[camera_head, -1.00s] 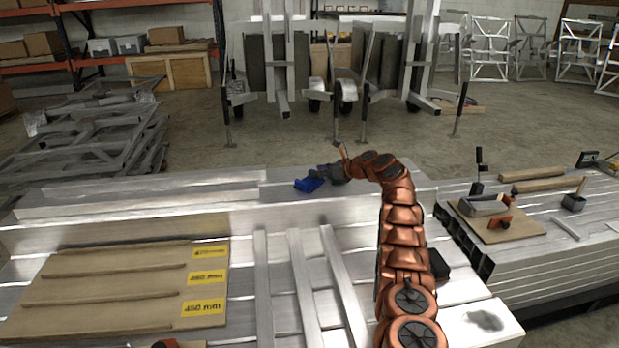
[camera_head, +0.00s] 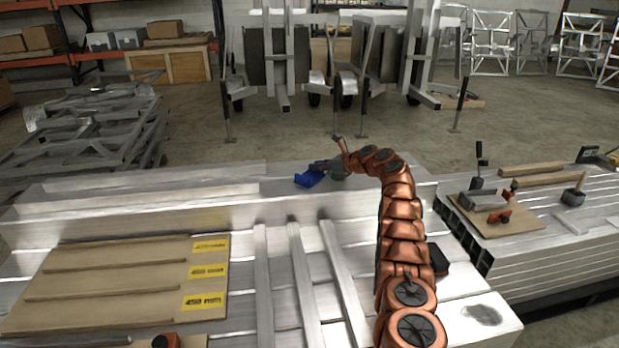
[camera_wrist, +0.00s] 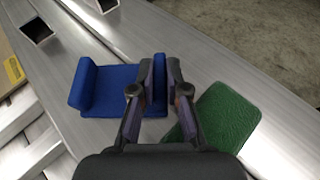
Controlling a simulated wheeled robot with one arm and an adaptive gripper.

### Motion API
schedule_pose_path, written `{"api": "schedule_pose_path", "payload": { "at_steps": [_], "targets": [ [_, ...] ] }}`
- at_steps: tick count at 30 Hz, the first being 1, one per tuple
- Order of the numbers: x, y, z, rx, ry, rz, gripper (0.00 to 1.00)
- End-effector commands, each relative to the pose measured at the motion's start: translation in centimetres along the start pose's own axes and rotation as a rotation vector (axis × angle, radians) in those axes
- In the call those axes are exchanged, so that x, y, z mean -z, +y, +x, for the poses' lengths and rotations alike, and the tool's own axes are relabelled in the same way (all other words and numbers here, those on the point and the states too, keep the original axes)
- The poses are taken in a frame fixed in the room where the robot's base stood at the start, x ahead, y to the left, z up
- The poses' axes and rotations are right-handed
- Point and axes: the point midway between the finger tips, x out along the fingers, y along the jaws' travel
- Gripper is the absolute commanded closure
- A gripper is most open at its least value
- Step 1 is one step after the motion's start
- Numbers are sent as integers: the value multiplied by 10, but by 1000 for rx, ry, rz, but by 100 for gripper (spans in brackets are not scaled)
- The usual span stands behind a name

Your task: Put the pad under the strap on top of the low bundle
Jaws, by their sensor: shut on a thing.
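A blue piece (camera_wrist: 105,90) with a flat middle and a raised, rounded left edge shows in the wrist view. My gripper (camera_wrist: 160,88) is shut on its upright right edge. The piece is at or just above the aluminium surface; I cannot tell whether it touches. In the head view the blue piece (camera_head: 309,179) is at the far end of my arm, over the raised beam (camera_head: 235,208). A green pad (camera_wrist: 222,115) lies flat on the aluminium to the right of my gripper, partly hidden by the right finger. I cannot make out a strap.
Three loose bars (camera_head: 305,290) and a board with yellow labels (camera_head: 110,285) lie on the near bundle. A stack of tubes (camera_head: 545,245) at the right bears a board with tools (camera_head: 505,218) and wooden battens (camera_head: 530,170). Trailers (camera_head: 335,50) stand behind on open floor.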

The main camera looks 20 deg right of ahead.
Motion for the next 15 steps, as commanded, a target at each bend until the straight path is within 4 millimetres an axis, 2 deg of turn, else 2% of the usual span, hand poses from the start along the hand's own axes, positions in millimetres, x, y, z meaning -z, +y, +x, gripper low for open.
{"api": "schedule_pose_path", "payload": {
  "at_steps": [8,15],
  "targets": [
    [-3,0,-1,0,0,0,100],
    [-18,0,-7,0,0,0,100]
  ]
}}
